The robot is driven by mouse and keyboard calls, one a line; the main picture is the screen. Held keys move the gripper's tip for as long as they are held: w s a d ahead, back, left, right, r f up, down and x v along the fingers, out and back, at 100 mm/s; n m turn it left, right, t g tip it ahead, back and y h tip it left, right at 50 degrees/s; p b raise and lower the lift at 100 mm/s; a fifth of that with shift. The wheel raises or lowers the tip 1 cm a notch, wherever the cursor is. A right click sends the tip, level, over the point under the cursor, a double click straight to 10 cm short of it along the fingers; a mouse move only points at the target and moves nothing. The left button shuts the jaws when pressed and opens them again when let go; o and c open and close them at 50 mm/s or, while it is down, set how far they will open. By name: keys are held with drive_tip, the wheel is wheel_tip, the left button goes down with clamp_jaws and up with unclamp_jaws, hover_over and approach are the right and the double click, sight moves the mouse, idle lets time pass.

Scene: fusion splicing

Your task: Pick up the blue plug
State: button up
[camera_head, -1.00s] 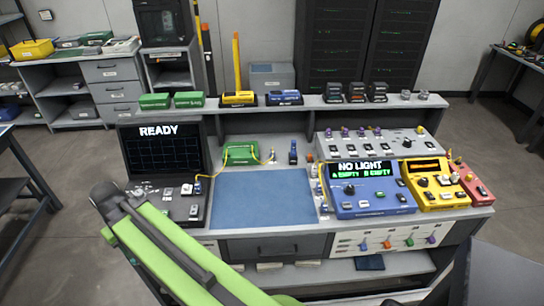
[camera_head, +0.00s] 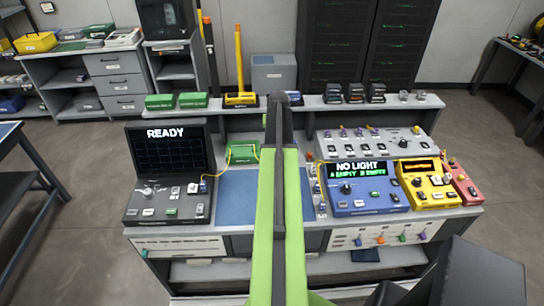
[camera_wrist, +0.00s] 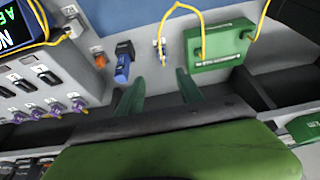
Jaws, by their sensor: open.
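The blue plug (camera_wrist: 123,62) stands on the grey bench in the wrist view, with a dark upper end. My gripper (camera_wrist: 158,82) is open and empty, its two green fingers apart. The plug is just beyond the left finger's tip, to the left of the gap between the fingers. I cannot tell whether finger and plug touch. In the head view my arm covers the spot where the plug stood, and the gripper's fingers are hidden.
A small connector (camera_wrist: 162,48) lies between box and plug. The blue meter (camera_head: 365,190) reads NO LIGHT. The blue mat (camera_head: 236,195) is partly behind my arm. The screen (camera_head: 168,150) reads READY.

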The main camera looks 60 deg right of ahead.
drive_tip(key=b+x, duration=1)
drive_tip(key=x, duration=0.1)
drive_tip(key=shift+f, duration=0.3)
drive_tip(key=b+x, duration=0.1)
drive_tip(key=x, duration=0.1)
drive_tip(key=b+x, duration=0.1)
drive_tip(key=b, duration=0.1)
drive_tip(key=b+x, duration=0.1)
drive_tip(key=x, duration=0.1)
drive_tip(key=shift+w+d+f+b, duration=0.15)
drive_tip(key=shift+w+d+b, duration=0.05)
drive_tip(key=shift+w+b, duration=0.2)
drive_tip(key=shift+c, duration=0.3)
clamp_jaws()
